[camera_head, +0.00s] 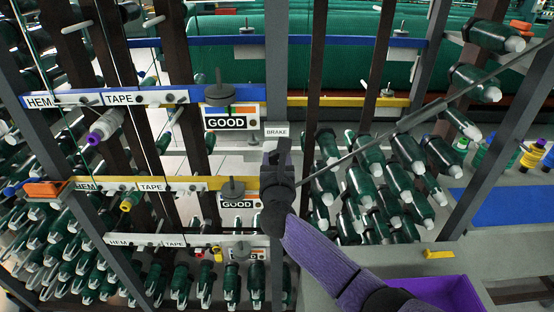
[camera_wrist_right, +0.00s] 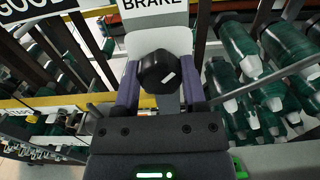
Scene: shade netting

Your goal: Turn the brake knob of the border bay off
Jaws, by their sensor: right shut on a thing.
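The brake knob (camera_wrist_right: 158,68) is black, round and faceted, with a small white mark on its face. It sits on a pale plate under a white BRAKE label (camera_wrist_right: 155,8). In the head view the BRAKE label (camera_head: 276,131) is on a grey upright, and my gripper and wrist hide the knob below it. My right gripper (camera_head: 277,152) reaches up to the upright. In the right wrist view, the fingers of my right gripper (camera_wrist_right: 158,85) stand on either side of the knob, shut on it. My left gripper is not in view.
Rails marked HEM and TAPE (camera_head: 122,98), with GOOD signs (camera_head: 226,123), cross to the left. Several green thread cones (camera_head: 370,160) stand to the right of the upright. A dark slanting rod (camera_head: 400,125) crosses there. A purple bin (camera_head: 450,290) is at lower right.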

